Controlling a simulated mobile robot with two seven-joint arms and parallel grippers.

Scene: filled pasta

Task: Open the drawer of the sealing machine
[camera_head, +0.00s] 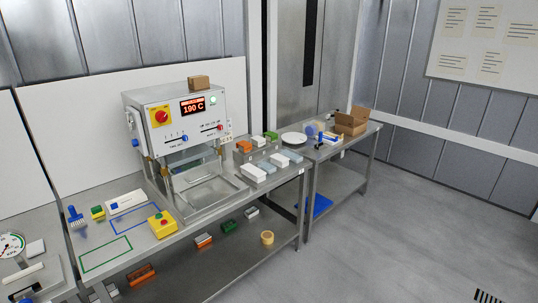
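The sealing machine (150,100) stands on the steel table against the white back panel. It is a pale metal box with a red display reading 190 C, a red knob on a yellow plate, a green light and sliders. Below its head is an open bay with metal posts. A flat metal frame (212,202), apparently the drawer, lies low at the front of the bay. I cannot tell how far it is pulled out. Neither of my grippers is in view.
A yellow box with a red button (162,224) stands left of the bay. White and orange packs (253,173) lie to its right. A second table (345,152) holds a plate (293,138) and a cardboard box (352,123). The floor (390,230) at right is clear.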

